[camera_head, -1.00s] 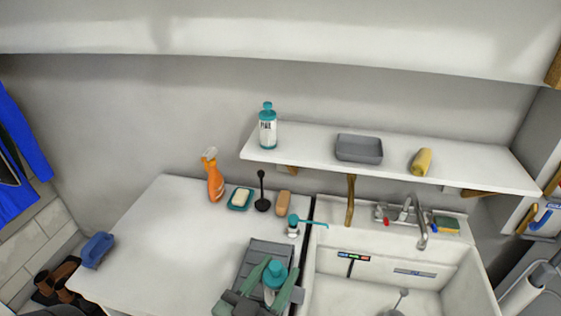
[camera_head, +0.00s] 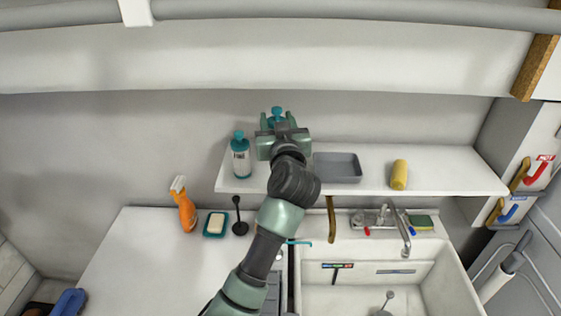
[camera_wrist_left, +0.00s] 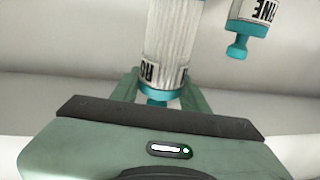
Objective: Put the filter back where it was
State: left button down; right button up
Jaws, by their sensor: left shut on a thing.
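The filter, a white pleated cylinder with teal ends and dark lettering, shows in the left wrist view (camera_wrist_left: 170,38), upside down there. My left gripper (camera_head: 277,120) is shut on it near its teal cap. In the head view only the filter's teal top (camera_head: 277,112) shows between the fingers; my wrist hides the rest. The gripper is at the wall shelf (camera_head: 440,178), right of a similar white, teal-capped bottle (camera_head: 241,158). That bottle also shows in the left wrist view (camera_wrist_left: 252,14), apart from the filter. I cannot tell whether the filter touches the shelf. My right gripper is not in view.
A grey tray (camera_head: 337,168) stands on the shelf just right of my gripper, and a yellow roll (camera_head: 399,174) farther right. Below are an orange spray bottle (camera_head: 184,207), a soap dish (camera_head: 215,224) and the sink (camera_head: 450,262).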

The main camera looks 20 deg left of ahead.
pick_arm(q)
jog(key=shift+w+d+r, duration=0.3)
jog(key=shift+w+r, duration=0.55)
jog(key=shift+r, duration=0.05)
notch_tip(320, 180, down, 5)
jog(key=shift+w+d+f, duration=0.1)
jog(key=shift+d, duration=0.05)
notch_tip(320, 180, down, 4)
jog(key=shift+w+f, duration=0.1)
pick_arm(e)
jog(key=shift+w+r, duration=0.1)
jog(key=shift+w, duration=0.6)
pick_arm(q)
jog(key=c, duration=0.7)
grip_release()
jog(key=shift+c, duration=0.2)
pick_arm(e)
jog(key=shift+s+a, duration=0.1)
